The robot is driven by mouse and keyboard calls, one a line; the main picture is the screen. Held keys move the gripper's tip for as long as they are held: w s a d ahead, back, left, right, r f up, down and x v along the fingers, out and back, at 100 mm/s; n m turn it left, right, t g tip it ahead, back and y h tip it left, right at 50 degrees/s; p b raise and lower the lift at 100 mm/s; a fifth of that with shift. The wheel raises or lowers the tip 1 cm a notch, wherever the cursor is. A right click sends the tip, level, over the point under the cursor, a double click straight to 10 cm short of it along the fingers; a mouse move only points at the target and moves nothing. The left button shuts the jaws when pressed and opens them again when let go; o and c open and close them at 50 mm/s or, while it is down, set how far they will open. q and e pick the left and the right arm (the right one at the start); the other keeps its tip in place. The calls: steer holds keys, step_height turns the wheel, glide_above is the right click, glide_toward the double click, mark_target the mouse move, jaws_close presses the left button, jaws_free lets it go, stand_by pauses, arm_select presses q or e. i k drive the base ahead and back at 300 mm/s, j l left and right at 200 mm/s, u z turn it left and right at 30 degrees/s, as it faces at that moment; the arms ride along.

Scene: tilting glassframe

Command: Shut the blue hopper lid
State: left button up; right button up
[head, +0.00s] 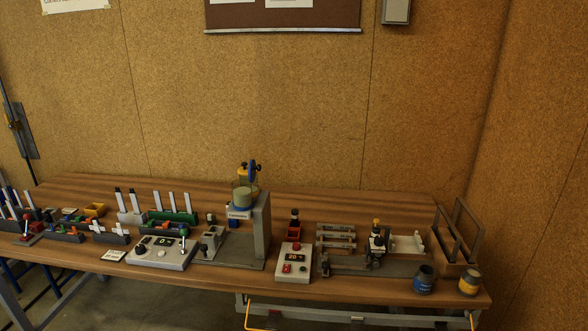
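The hopper (243,195) is a clear, round container near the middle of the bench, mounted at the top of a grey machine column (262,228). Its blue lid (254,168) seems to stand up on edge above the hopper, seen nearly edge-on, so it looks open. A yellow part (242,171) and small dark knobs are beside the lid; the hinge is too small to make out. A blue ring shows around the hopper's lower part. Neither of my grippers is in view.
The wooden bench (330,202) holds a control box reading 0 (162,251) left of the machine and another reading 20 (293,260) to its right. Racks with coloured parts fill the left. Two jars (424,280) (469,283) stand front right. Air above the hopper is clear.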

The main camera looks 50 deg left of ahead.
mark_target(252, 167)
steer(key=u, duration=2.15)
